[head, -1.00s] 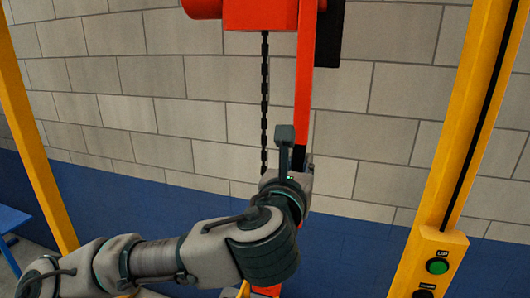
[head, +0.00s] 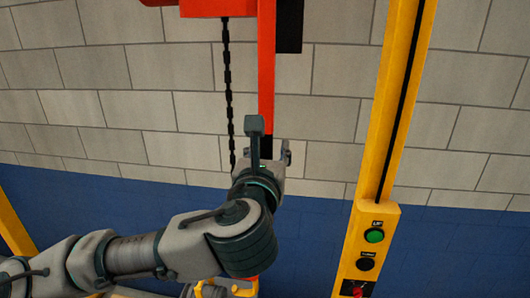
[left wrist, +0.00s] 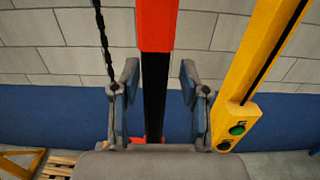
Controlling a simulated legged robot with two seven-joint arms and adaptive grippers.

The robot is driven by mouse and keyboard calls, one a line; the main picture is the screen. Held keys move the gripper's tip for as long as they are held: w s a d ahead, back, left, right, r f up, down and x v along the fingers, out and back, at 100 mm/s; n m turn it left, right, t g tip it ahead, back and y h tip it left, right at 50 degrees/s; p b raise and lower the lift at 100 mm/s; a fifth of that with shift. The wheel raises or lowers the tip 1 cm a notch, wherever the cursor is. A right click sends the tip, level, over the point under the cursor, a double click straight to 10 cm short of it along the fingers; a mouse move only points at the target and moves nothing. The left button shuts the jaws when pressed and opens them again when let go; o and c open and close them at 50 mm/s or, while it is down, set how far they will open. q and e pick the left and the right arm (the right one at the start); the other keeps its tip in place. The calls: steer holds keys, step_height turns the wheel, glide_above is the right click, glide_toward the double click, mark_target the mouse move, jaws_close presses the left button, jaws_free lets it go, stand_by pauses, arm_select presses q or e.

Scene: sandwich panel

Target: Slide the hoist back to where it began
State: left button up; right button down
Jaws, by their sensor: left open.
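The hoist's orange-red body (head: 218,7) is at the top edge of the head view, cut off. A dark chain (head: 227,90) hangs from it. Beside the chain a red vertical bar (head: 267,85) runs down to a black section, which shows better in the left wrist view (left wrist: 155,97). My left gripper (head: 271,145) is at this black section. In the left wrist view its open fingers (left wrist: 159,82) stand on both sides of the black section, with gaps visible on each side. The chain is outside the fingers, to the left. My right gripper is not in view.
A yellow post (head: 395,110) with a control box (head: 368,250), bearing a green and a black button, stands right of the bar. Another yellow post (head: 15,225) is at far left. A pallet (left wrist: 58,165) lies low left. A block wall is behind.

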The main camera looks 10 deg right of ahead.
arm_select(q)
steer(key=shift+w+d+f, duration=0.1)
steer(key=shift+d+f, duration=0.1)
steer(key=shift+d, duration=0.15)
steer(key=v, duration=1.1)
steer(key=shift+s, duration=0.3)
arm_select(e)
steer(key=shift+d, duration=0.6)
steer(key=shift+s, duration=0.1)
